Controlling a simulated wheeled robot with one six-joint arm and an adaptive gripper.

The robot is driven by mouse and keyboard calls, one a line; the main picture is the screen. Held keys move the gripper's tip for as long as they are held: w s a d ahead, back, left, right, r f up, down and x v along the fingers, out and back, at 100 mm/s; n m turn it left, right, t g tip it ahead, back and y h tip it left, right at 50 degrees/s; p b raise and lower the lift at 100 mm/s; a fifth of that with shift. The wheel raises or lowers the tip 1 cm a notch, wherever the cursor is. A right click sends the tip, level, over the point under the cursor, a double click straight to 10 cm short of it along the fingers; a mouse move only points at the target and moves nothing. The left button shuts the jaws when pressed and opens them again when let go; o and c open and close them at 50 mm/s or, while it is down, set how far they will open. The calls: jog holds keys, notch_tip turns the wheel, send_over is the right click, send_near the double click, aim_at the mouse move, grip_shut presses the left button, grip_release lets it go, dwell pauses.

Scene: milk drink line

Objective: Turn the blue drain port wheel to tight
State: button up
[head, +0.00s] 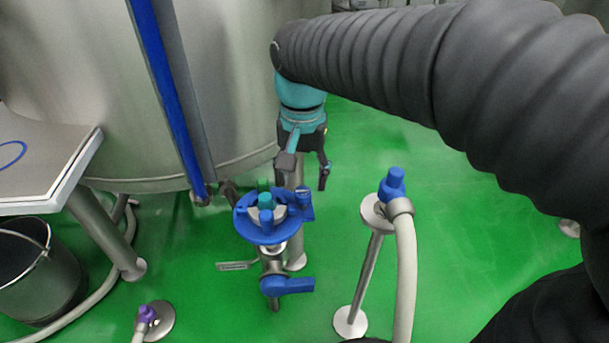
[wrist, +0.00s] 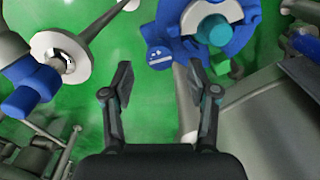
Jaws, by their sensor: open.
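The blue drain port wheel (head: 262,236) sits on top of a metal valve post in the middle of the head view, with a teal knob (head: 266,201) at its centre. In the wrist view the blue wheel (wrist: 241,42) is at the top right, partly cut off by the frame edge. A small blue lever (head: 288,286) is lower on the same post. My gripper (head: 304,178) is open and empty, above and behind the wheel in the head view. In the wrist view its fingers (wrist: 160,90) are apart with green floor between them, not touching the wheel.
A steel tank (head: 80,90) with a blue vertical strip stands behind. A stand with a blue-capped hose (head: 405,260) is right of the wheel. A steel table (head: 45,165) and bucket (head: 35,270) are at left. A purple fitting (head: 147,313) is near the floor.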

aim_at(303, 191)
notch_tip(303, 191, up, 9)
jog(key=shift+f, duration=0.2)
dwell(0.3)
jog(key=s+d+f+t, duration=0.2)
jog(key=s+d+f, duration=0.3)
jog(key=d, duration=0.4)
jog(key=s+d+f+n+t, duration=0.1)
jog(key=s+d+f+t, duration=0.2)
jog(key=d, duration=0.7)
jog(key=s+f, duration=0.2)
jog(key=s, duration=0.1)
jog(key=shift+t, duration=0.3)
